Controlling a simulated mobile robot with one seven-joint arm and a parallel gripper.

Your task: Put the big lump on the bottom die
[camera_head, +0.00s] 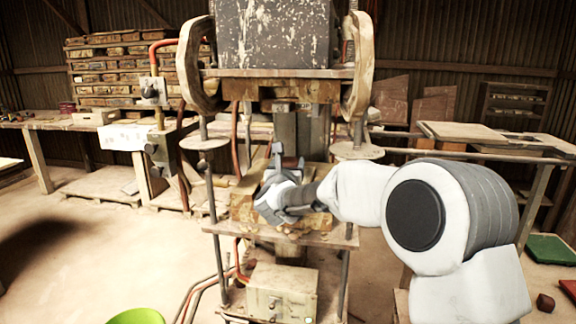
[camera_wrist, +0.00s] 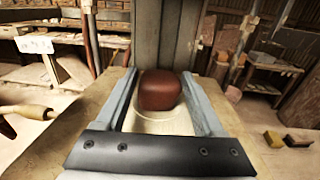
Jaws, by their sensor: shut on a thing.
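The big lump (camera_wrist: 160,90) is a smooth red-brown block with rounded edges, seen between the two grey fingers in the wrist view. My gripper (camera_wrist: 159,78) is shut on it. In the head view my gripper (camera_head: 284,172) is inside the press, over its lower plate, and hides the lump. A pale rounded surface (camera_wrist: 160,123), which looks like the bottom die, shows just below the lump in the wrist view. I cannot tell whether the lump touches it. The wooden block (camera_head: 242,207) around the die shows partly behind my gripper.
The press's heavy upper block (camera_head: 272,35) hangs above, with curved side arms (camera_head: 358,65) and posts close by. Small yellow (camera_wrist: 273,138) and dark (camera_wrist: 297,141) blocks lie at the right in the wrist view. A wooden handle (camera_wrist: 28,111) is at the left.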

